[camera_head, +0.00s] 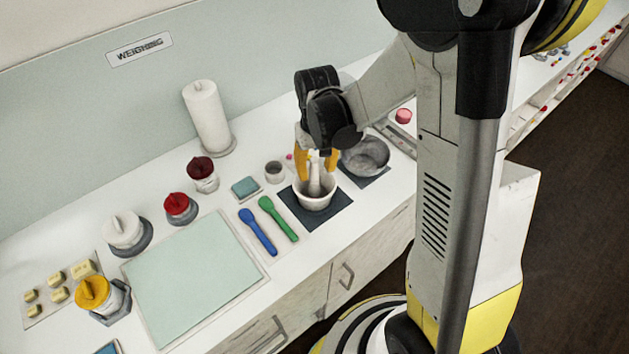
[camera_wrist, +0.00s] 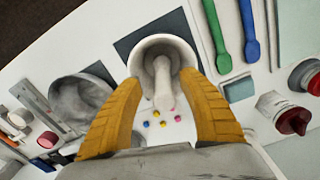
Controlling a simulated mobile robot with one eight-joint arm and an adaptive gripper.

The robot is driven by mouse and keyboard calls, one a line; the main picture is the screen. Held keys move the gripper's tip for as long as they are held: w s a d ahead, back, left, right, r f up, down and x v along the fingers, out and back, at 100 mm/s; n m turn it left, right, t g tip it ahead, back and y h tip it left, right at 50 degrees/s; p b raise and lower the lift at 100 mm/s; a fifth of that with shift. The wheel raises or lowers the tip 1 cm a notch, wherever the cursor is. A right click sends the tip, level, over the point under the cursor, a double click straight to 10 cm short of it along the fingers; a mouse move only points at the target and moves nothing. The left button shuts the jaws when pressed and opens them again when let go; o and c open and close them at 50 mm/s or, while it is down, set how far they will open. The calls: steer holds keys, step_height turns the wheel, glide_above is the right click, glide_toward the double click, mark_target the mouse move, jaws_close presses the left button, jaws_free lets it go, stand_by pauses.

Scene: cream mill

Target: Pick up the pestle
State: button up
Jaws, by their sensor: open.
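The pestle (camera_head: 316,176) is pale and stands tilted in a white mortar (camera_head: 316,202) on a dark square mat (camera_head: 336,216). In the wrist view the pestle (camera_wrist: 162,85) lies between my two yellow fingers, its near end pointing toward me, inside the mortar's rim (camera_wrist: 146,46). My gripper (camera_head: 316,160) is above the mortar with its fingers open on either side of the pestle's upper part. In the wrist view my gripper (camera_wrist: 160,90) shows a gap between each finger and the pestle. The pestle's lower end is inside the mortar.
A grey bowl (camera_head: 365,157) stands close on the right on another dark mat. A blue spoon (camera_head: 258,232) and a green spoon (camera_head: 278,219) lie to the left. A small cup (camera_head: 275,171) stands behind. Small coloured beads (camera_wrist: 153,118) lie near the mortar.

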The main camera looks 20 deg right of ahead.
mark_target(314, 178)
steer(key=f, duration=0.3)
steer(key=shift+a+f+b, duration=0.2)
steer(key=shift+f+b, duration=0.15)
steer(key=shift+f, duration=0.05)
jaws_close()
steer(key=shift+r, duration=0.15)
step_height(314, 178, up, 4)
steer(key=shift+r+p, duration=0.25)
steer(key=shift+p, duration=0.5)
steer(key=s+d+r+p, duration=0.1)
steer(key=s+d+r, duration=0.1)
steer(key=d+r, duration=0.4)
steer(key=d, duration=0.5)
steer(key=shift+d+r, duration=0.2)
steer(key=shift+d, duration=0.05)
